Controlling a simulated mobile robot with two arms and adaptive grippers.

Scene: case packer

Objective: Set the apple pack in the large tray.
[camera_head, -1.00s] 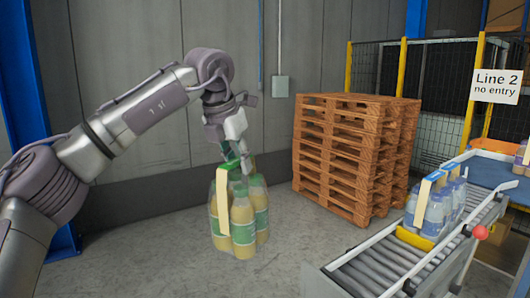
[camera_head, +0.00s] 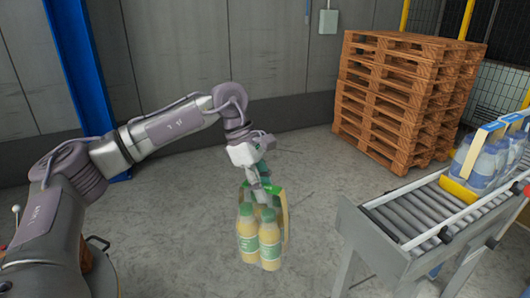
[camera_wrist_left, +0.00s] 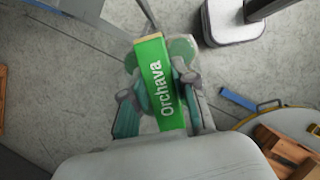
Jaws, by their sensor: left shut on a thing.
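A pack of pale yellow bottles (camera_head: 258,238) with green caps and green labels, apparently the apple pack, hangs upright from my left gripper (camera_head: 262,180). The gripper is shut on the green carry band at its top, and the pack is in the air in front of the bare floor. In the left wrist view the band (camera_wrist_left: 158,75) reads "Orchava" and lies between the two fingers; the bottles are mostly hidden under it. I cannot make out the large tray in either view. My right gripper is not in view.
A roller conveyor (camera_head: 405,220) stands at the right, carrying a pack of blue bottles (camera_head: 485,160) behind a yellow bar (camera_head: 458,190). A stack of wooden pallets (camera_head: 400,100) stands behind it. A blue post (camera_head: 92,90) rises at the left. The floor between is clear.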

